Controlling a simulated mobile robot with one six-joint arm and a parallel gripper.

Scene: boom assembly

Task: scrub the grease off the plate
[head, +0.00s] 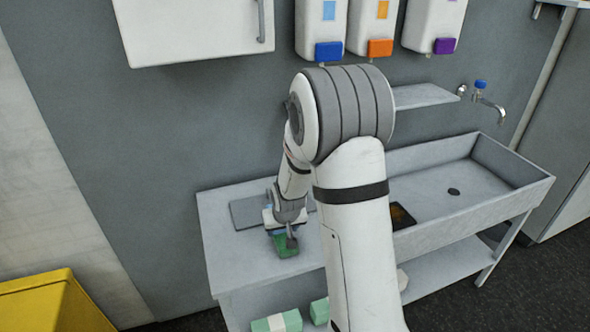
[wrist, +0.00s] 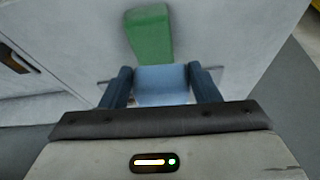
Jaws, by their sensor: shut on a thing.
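My gripper (head: 287,228) is low over the left part of the grey counter. In the wrist view its two dark blue fingers (wrist: 160,76) are shut on a light blue block (wrist: 162,87). A green piece (wrist: 148,36) shows just beyond the block; I cannot tell whether they are joined. The green piece also shows under my gripper in the head view (head: 286,250). A dark flat thing with an orange-brown patch (head: 402,215), perhaps the greasy plate, lies by the left end of the sink, apart from my gripper. My arm partly hides it.
A flat grey slab (head: 248,212) lies on the counter (head: 225,252) behind my gripper. The sink basin (head: 440,190) is at right, with a tap (head: 490,103). Several dispensers hang above. Green-and-white packs (head: 278,321) sit on the lower shelf. A yellow box (head: 50,305) stands at left.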

